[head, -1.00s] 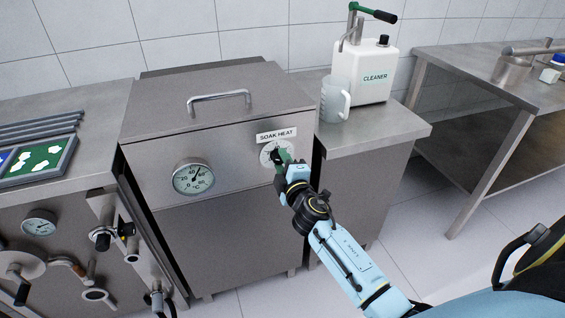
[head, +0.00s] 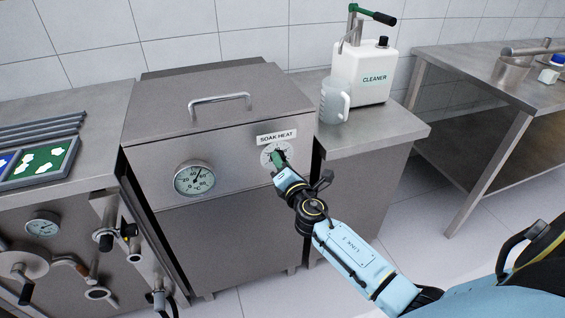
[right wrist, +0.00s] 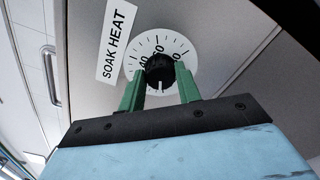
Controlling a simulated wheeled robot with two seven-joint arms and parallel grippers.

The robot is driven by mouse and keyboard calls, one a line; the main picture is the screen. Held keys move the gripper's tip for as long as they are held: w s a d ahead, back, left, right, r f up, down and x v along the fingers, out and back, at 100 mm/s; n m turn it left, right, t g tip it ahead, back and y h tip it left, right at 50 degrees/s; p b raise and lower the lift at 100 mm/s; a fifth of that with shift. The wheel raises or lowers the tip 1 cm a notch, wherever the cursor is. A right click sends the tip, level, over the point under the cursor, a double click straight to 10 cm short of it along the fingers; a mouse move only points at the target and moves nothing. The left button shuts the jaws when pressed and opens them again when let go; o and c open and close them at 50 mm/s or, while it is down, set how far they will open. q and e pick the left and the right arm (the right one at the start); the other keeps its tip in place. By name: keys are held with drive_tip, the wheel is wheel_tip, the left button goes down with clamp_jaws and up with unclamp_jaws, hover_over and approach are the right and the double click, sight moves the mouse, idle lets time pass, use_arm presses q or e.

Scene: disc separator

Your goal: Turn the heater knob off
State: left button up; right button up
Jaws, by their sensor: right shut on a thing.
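The heater knob is a black knob on a white numbered dial (head: 268,152) under the "SOAK HEAT" label (head: 277,137) on the steel tank's front. In the right wrist view the black knob (right wrist: 160,71) sits between the green fingers of my right gripper (right wrist: 159,85), with a pale mark at its lower side. The dial's numbers run around its upper edge. My right gripper (head: 279,158) is shut on the knob and hides most of it in the head view. My left gripper is not in view.
A round thermometer (head: 194,178) is on the tank front, left of the dial. A lid with a handle (head: 219,98) tops the tank. A clear jug (head: 334,102) and a white cleaner container (head: 362,72) stand on the counter to the right.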

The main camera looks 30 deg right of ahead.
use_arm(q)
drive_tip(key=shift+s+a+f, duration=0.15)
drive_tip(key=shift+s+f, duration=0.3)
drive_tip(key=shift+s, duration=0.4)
use_arm(e)
drive_tip(key=shift+n, duration=0.8)
drive_tip(key=o, duration=1)
drive_tip(key=shift+c, duration=0.2)
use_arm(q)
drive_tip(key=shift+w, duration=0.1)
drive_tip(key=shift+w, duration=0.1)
use_arm(e)
drive_tip(key=shift+s, duration=0.1)
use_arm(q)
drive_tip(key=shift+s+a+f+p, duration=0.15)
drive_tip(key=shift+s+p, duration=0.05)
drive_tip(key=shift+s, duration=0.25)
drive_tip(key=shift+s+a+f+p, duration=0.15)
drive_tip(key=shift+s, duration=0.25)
use_arm(e)
drive_tip(key=v, duration=1.3)
